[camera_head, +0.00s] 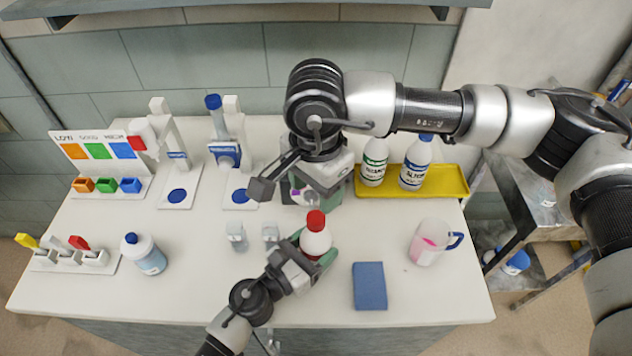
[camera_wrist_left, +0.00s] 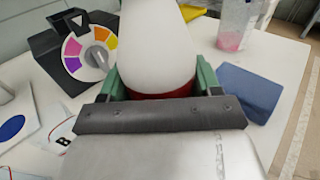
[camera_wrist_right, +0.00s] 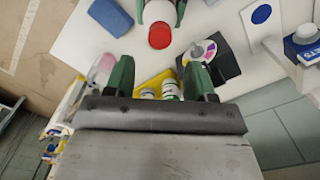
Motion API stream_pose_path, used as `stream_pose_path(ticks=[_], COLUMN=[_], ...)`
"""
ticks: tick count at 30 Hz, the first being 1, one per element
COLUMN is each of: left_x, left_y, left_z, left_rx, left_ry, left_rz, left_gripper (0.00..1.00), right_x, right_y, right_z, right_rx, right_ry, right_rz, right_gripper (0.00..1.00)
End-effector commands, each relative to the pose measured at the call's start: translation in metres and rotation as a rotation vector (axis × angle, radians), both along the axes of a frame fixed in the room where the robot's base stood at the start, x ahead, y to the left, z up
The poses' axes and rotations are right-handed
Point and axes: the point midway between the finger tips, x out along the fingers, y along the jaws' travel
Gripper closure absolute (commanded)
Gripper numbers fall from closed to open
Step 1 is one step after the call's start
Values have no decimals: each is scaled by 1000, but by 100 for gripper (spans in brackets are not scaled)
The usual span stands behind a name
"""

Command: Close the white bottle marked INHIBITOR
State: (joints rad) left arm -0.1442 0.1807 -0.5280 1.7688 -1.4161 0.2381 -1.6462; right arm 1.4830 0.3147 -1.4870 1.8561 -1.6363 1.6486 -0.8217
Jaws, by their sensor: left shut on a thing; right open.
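A white bottle (camera_head: 318,243) with a red cap (camera_head: 315,220) stands near the front middle of the table. My left gripper (camera_head: 308,257) is shut on its body. The left wrist view shows the white bottle (camera_wrist_left: 158,45) between the green fingers, with a red band low on it. Its label text cannot be read. In the right wrist view the red cap (camera_wrist_right: 160,36) sits at the bottle's top; how tightly it is seated cannot be told. My right gripper (camera_wrist_right: 160,80) is open and empty, apart from the cap. In the head view it hangs behind the bottle.
A yellow tray (camera_head: 440,190) with two white bottles stands at the back right. A jug (camera_head: 427,245) with pink liquid and a blue pad (camera_head: 369,300) are to the right. A black box with a coloured dial (camera_wrist_left: 90,50) is behind. A blue-capped bottle (camera_head: 150,257) stands left.

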Motion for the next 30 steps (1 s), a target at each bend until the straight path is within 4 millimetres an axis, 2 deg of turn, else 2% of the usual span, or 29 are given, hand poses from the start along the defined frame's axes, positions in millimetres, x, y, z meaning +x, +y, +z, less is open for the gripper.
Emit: stream_pose_path(ticks=[9, 15, 26, 27, 30], left_x=[0, 0, 0, 0, 0], left_y=[0, 0, 0, 0, 0], left_z=[0, 0, 0, 0, 0], left_rx=[0, 0, 0, 0, 0], left_ry=[0, 0, 0, 0, 0], left_rz=[0, 0, 0, 0, 0], left_gripper=[100, 100, 100, 100, 100], right_x=[-1, 0, 0, 0, 0], right_y=[0, 0, 0, 0, 0], right_z=[-48, -69, -75, -75, -75], right_rx=[-1, -1, 0, 0, 0], right_ry=[3, 1, 0, 0, 0], right_rz=[-1, -2, -1, -1, -1], right_gripper=[45, 45, 45, 47, 62])
